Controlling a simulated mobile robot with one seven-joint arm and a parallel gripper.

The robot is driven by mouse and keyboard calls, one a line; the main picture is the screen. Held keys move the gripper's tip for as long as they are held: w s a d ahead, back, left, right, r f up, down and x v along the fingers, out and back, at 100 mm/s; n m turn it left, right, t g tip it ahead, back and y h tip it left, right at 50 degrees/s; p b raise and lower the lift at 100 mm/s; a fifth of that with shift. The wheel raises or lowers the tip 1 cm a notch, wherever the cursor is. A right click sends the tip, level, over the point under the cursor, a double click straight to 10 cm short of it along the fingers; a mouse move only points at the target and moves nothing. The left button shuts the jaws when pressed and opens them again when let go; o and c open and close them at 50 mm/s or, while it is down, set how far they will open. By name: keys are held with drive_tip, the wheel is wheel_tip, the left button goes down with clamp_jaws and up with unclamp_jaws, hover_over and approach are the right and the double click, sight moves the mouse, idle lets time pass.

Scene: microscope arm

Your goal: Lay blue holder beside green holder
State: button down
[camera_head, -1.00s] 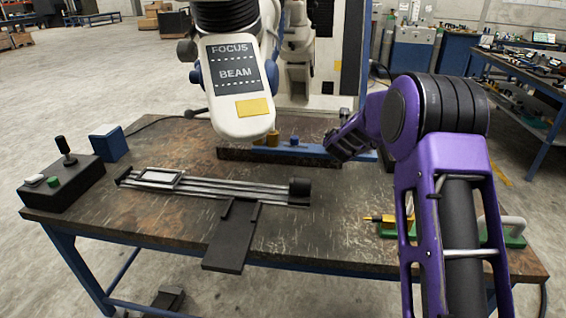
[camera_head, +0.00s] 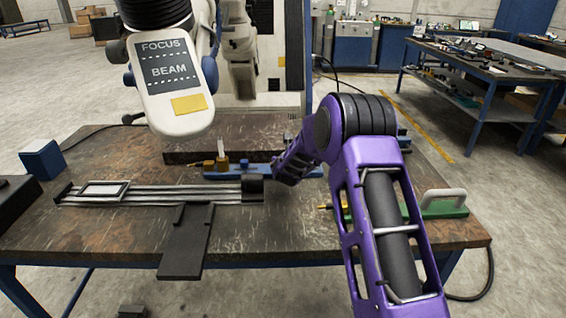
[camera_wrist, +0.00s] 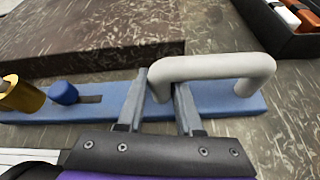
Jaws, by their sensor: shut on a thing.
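The blue holder (camera_head: 265,174) is a long blue bar in front of the low dark block on the table. In the wrist view the blue holder (camera_wrist: 107,106) shows a gold cylinder, a blue knob and a pale looped handle (camera_wrist: 212,67). My gripper (camera_wrist: 160,92) is shut on the left leg of that handle, one finger on each side. I cannot tell whether the bar touches the tabletop. The green holder (camera_head: 443,210), also with a pale handle, lies at the table's right, partly hidden behind my purple arm. In the head view my gripper is mostly hidden by my arm.
The dark block (camera_head: 215,155) is behind the blue holder. A rail with a framed slide (camera_head: 104,190) and a black plate (camera_head: 187,245) lie to the left. The microscope head (camera_head: 170,85) hangs above. Bare tabletop (camera_head: 300,225) lies left of the green holder.

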drive_tip(key=shift+w+r, duration=0.1)
drive_tip(key=shift+r, duration=0.05)
drive_tip(key=c, duration=0.6)
unclamp_jaws()
drive_tip(key=shift+f, duration=0.25)
drive_tip(key=shift+o, duration=0.2)
